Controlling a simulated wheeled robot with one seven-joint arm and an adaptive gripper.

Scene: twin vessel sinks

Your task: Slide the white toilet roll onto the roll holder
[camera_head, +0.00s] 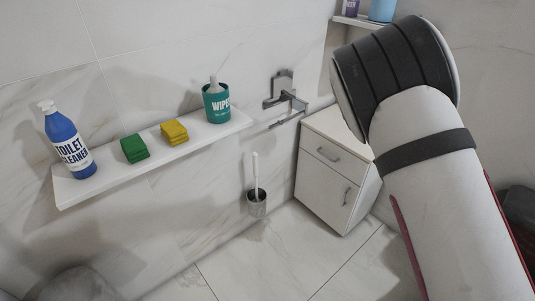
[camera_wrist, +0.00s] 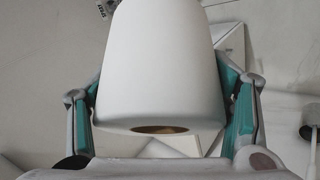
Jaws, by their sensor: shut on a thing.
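The white toilet roll (camera_wrist: 160,60) fills the middle of the wrist view, with its brown core opening (camera_wrist: 159,129) facing the camera. My gripper (camera_wrist: 160,85) is shut on the roll, with a teal-padded finger on each side. In the head view my arm covers the right side, and neither the gripper nor the roll shows there. A grey metal wall fixture (camera_head: 284,93) with a bar, which looks like the roll holder, is on the marble wall left of my arm. In the wrist view I cannot make out the holder.
A white wall shelf (camera_head: 112,178) holds a blue cleaner bottle (camera_head: 68,143), green sponges (camera_head: 134,149), yellow sponges (camera_head: 174,132) and a teal wipes tub (camera_head: 217,106). A toilet brush (camera_head: 257,200) hangs below. A white cabinet (camera_head: 326,185) stands beside the fixture. The floor in front is clear.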

